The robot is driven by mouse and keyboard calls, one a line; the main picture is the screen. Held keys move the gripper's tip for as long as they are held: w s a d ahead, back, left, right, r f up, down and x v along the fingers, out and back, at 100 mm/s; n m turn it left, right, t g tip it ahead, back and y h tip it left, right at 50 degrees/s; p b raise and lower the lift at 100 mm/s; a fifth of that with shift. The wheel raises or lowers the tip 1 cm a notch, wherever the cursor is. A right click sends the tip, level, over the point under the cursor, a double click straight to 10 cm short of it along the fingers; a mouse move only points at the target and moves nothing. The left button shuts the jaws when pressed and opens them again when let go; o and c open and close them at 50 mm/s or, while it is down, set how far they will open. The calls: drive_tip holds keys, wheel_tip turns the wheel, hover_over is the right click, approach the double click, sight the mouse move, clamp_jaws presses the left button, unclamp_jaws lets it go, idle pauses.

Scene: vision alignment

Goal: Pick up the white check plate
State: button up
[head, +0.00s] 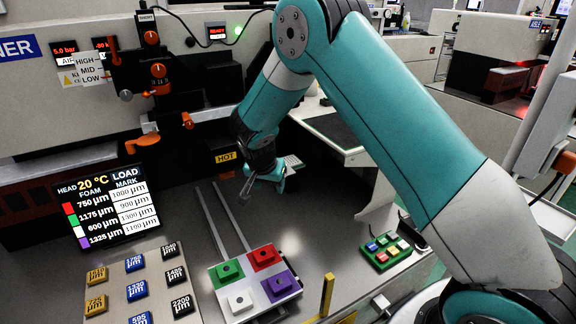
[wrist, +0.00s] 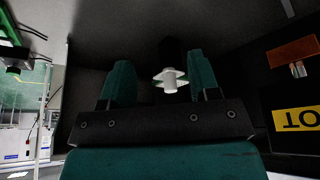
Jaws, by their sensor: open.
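In the wrist view a small white plate with a round white knob (wrist: 169,79) shows against a dark recess, between my two teal fingers and beyond them. I cannot tell for sure that it is the white check plate. In the head view it is hidden. Another white block with a knob (head: 240,301) sits at the front left of a tray on the bench. My gripper (head: 262,187) is open and empty, in front of the dark machine face above the rails. It is well above and behind the tray.
The tray also holds green (head: 229,271), red (head: 264,257) and purple (head: 280,286) blocks. Several labelled tiles lie to the left. A display (head: 108,207) stands behind them. A yellow HOT label (head: 226,157) is on the machine beside my wrist.

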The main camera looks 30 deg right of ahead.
drive_tip(key=w+d+p, duration=0.2)
drive_tip(key=w+d, duration=0.6)
drive_tip(key=shift+p+x, duration=0.3)
drive_tip(key=shift+x, duration=0.85)
drive_tip(key=shift+w+d+f, duration=0.2)
drive_tip(key=shift+d+f, duration=0.05)
drive_tip(key=shift+f, duration=0.15)
drive_tip(key=c, duration=1)
